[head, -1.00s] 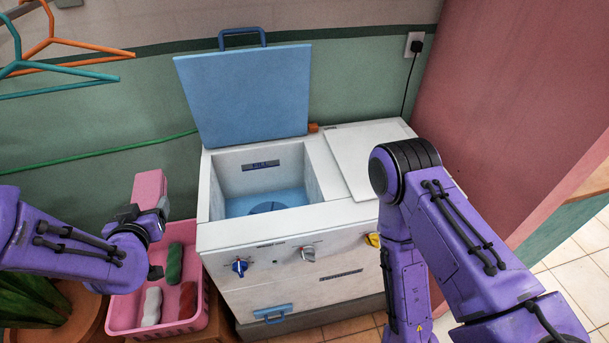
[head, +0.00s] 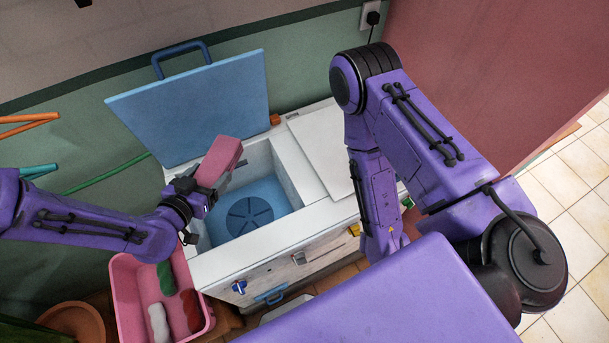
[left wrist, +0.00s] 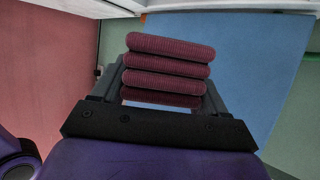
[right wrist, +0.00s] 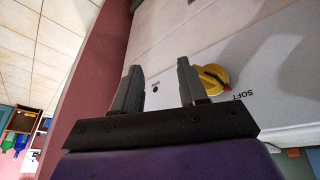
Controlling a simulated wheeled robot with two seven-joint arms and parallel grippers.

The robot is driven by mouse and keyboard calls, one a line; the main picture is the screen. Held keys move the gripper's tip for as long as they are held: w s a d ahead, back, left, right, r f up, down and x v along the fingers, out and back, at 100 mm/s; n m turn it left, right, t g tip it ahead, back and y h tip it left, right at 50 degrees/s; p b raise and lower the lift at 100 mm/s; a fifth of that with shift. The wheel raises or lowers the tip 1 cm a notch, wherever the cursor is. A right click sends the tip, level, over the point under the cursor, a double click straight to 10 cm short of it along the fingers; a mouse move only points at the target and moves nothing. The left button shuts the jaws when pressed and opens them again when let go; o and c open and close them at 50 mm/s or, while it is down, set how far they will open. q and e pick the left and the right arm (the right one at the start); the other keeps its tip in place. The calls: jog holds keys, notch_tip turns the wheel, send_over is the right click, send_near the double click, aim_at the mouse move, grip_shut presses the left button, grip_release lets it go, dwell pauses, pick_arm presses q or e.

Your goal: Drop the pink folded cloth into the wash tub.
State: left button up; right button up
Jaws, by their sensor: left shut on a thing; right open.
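The pink folded cloth (head: 220,160) is held in my left gripper (head: 195,187), at the left side of the wash tub opening. In the left wrist view the cloth (left wrist: 168,68) shows as stacked dark pink folds between the fingers of my left gripper (left wrist: 163,90). The wash tub (head: 258,200) is a blue-floored well in a white machine, its blue lid (head: 195,105) standing open behind. My right gripper (right wrist: 160,88) is open and empty in the right wrist view, near a yellow knob (right wrist: 205,80); in the head view it is hidden.
A pink basket (head: 125,290) at lower left holds a green (head: 165,277), a white (head: 158,322) and a red roll (head: 190,308). A white cover (head: 325,140) lies right of the tub. Hangers (head: 30,120) are at far left.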

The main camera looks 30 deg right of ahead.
pick_arm(q)
jog(key=shift+s+d+f+b, duration=0.1)
jog(key=shift+s+f+b, duration=0.2)
jog(key=shift+f+b, duration=0.2)
jog(key=shift+s+f+b, duration=0.3)
jog(key=shift+f+b, duration=0.1)
jog(key=shift+f, duration=0.15)
jog(key=f, duration=0.1)
jog(key=f+b, duration=0.2)
jog(key=shift+w+f, duration=0.15)
jog(key=shift+w, duration=0.1)
jog(key=o, duration=1)
jog(key=shift+o, duration=0.7)
jog(key=b+v, duration=0.2)
jog(key=v, duration=0.8)
jog(key=shift+s, duration=0.15)
pick_arm(e)
notch_tip(320, 180, down, 6)
jog(key=shift+s+f, duration=0.25)
jog(key=shift+s, duration=0.2)
